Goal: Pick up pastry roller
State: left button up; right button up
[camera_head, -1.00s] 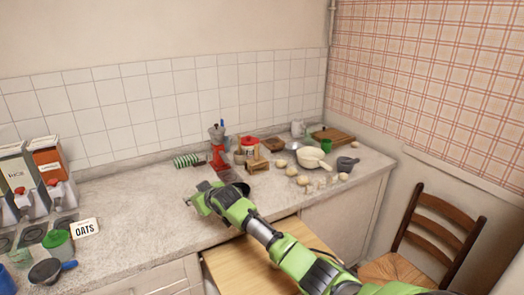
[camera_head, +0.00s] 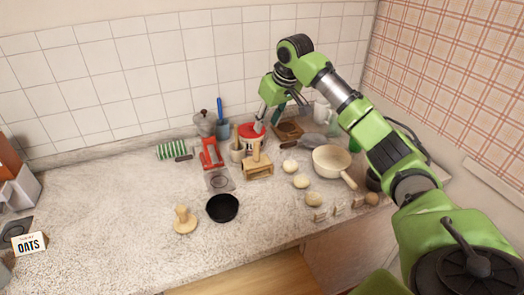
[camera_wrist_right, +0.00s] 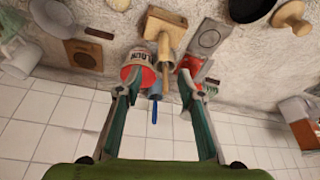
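I cannot be sure which thing is the pastry roller. The likeliest is a pale wooden tool (camera_head: 257,168) with a wide block and an upright handle, standing on the counter left of the cream pan. It also shows in the wrist view (camera_wrist_right: 168,22), top centre, beyond my fingers. My right gripper (camera_head: 281,113) is open and empty, raised over the back of the counter, behind and right of the tool. My left gripper is not in view.
A red juicer-like tool (camera_head: 210,153), a black bowl (camera_head: 222,208) and a mushroom-shaped wooden tool (camera_head: 185,219) stand to the left. A cream pan (camera_head: 331,160) and several dough balls lie to the right. The left middle of the counter (camera_head: 100,215) is clear.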

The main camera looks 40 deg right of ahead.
jog(key=p, duration=0.1)
send_over(257, 142)
jog(key=s, duration=0.3)
notch_tip(257, 142, down, 5)
jog(key=x, duration=0.1)
jog(key=p+x, duration=0.1)
jog(key=shift+w+d+f, duration=0.1)
jog(key=shift+w+f, duration=0.1)
jog(key=shift+w, duration=0.2)
jog(key=p+x, duration=0.1)
jog(key=x, duration=0.2)
jog(key=shift+w+f+p, duration=0.1)
jog(key=shift+f+p, duration=0.15)
jog(key=shift+p, duration=0.1)
jog(key=shift+w+f, duration=0.1)
jog(key=shift+f, duration=0.2)
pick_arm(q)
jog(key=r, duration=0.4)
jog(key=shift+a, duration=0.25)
pick_arm(e)
grip_shut()
